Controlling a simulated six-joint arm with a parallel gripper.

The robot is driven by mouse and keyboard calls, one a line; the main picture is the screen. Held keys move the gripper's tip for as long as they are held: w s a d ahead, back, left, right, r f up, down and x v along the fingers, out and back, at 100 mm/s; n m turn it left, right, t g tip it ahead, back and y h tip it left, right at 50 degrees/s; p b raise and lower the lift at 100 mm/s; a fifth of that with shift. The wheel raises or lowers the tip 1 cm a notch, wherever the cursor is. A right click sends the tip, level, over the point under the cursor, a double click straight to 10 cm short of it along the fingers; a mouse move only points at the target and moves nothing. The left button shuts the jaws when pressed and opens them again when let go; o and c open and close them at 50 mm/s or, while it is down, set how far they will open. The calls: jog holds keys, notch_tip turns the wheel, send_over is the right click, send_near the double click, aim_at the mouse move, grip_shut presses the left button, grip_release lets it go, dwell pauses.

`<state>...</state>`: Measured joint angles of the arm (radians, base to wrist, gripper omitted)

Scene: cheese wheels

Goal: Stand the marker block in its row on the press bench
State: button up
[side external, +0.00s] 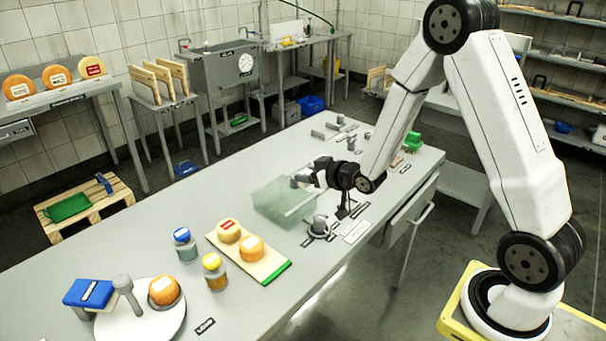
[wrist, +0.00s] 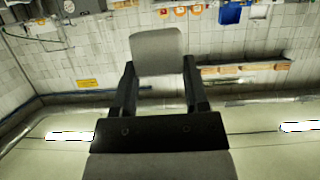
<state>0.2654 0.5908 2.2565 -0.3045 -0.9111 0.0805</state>
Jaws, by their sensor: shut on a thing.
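My gripper (side external: 313,176) is above the long grey bench (side external: 150,247), over the clear greenish bin (side external: 283,203). In the wrist view my gripper (wrist: 158,72) has its two dark fingers on either side of a plain light grey block (wrist: 157,48), shut on it. The block, which looks like the marker block, is held clear of any surface. In the side view it is small and partly hidden by the fingers. Several small grey pieces (side external: 318,134) lie at the bench's far end; I cannot tell which spot is the marker's row.
A board (side external: 265,272) with two cheese wheels (side external: 229,230), two jars (side external: 186,245) and a white round plate (side external: 140,325) with an orange wheel (side external: 164,290) stand at the near end. A grey round fixture (side external: 319,228) and labels are by the right edge. A green object (side external: 412,140) sits far right.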

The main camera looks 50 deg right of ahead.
jog(key=a+r, duration=0.1)
jog(key=a, duration=0.7)
jog(key=shift+s+a+r, duration=0.2)
jog(key=shift+s+a, duration=0.1)
jog(key=shift+a, duration=0.05)
jog(key=shift+d, duration=0.1)
jog(key=s+d+f, duration=0.2)
jog(key=d, duration=0.9)
jog(key=s+d+f, duration=0.2)
jog(key=d, duration=0.9)
jog(key=shift+d+f, duration=0.2)
jog(key=shift+f, duration=0.15)
jog(key=shift+f, duration=2.95)
